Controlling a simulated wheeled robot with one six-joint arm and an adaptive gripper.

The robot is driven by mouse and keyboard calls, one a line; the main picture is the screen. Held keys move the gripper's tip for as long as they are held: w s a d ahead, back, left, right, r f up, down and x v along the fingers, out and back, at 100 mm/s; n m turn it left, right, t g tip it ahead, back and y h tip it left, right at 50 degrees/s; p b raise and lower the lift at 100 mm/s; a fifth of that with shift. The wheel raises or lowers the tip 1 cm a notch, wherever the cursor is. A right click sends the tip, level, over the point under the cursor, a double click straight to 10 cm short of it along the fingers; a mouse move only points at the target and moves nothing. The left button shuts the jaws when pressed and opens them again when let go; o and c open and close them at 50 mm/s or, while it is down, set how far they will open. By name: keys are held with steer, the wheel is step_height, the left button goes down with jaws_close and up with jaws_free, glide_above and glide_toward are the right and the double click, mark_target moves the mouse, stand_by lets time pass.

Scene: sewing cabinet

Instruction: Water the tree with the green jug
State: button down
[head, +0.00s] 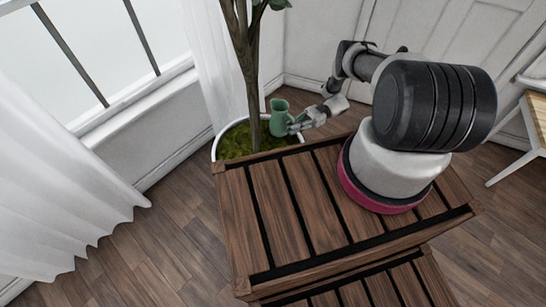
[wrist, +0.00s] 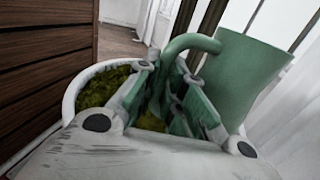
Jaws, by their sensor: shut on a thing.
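The green jug (head: 281,118) is held by my gripper (head: 294,124) above the mossy soil of the tree's pot, just right of the trunk in the head view. In the wrist view the jug (wrist: 243,75) looks close to upright, and my gripper (wrist: 180,108) is shut on its handle. The tree (head: 247,68) has a brown trunk and a few dark green leaves; its crown is cut off by the top edge. It stands in a round white pot (head: 215,148) with green moss (head: 236,141), which also shows in the wrist view (wrist: 97,91). Whether water flows is not visible.
A slatted wooden cabinet (head: 272,205) stands directly in front of the pot, and its side (wrist: 45,70) fills the left of the wrist view. White curtains (head: 55,190) and a window are at the left. A light table (head: 538,120) stands at the right edge.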

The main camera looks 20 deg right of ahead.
steer(key=shift+s+d+f+n+g, duration=0.2)
steer(key=shift+s+f+n+g, duration=0.1)
steer(key=shift+s+f+g, duration=0.3)
steer(key=shift+w+n+h, duration=0.15)
steer(key=shift+n+h, duration=0.15)
steer(key=shift+h, duration=0.1)
steer(key=n+t+h, duration=0.1)
steer(key=s+f+n+t+h, duration=0.1)
steer(key=s+a+n+t+h, duration=0.1)
steer(key=h, duration=0.1)
steer(key=shift+f, duration=0.35)
steer(key=shift+f+n+t+h, duration=0.55)
steer(key=shift+n+t+h, duration=0.05)
steer(key=shift+h, duration=0.1)
steer(key=shift+w+d+f+n+t+h+p, duration=0.2)
steer(key=shift+w+f+n+t+h+p, duration=0.15)
steer(key=shift+f+n+t+h, duration=0.3)
steer(key=shift+w+d+f+n+t+h+p, duration=0.15)
steer(key=shift+w+f+n+t+h+p, duration=0.15)
steer(key=shift+t+h, duration=0.4)
steer(key=shift+f+t+p, duration=0.2)
steer(key=shift+t+p, duration=0.25)
steer(key=shift+p, duration=0.1)
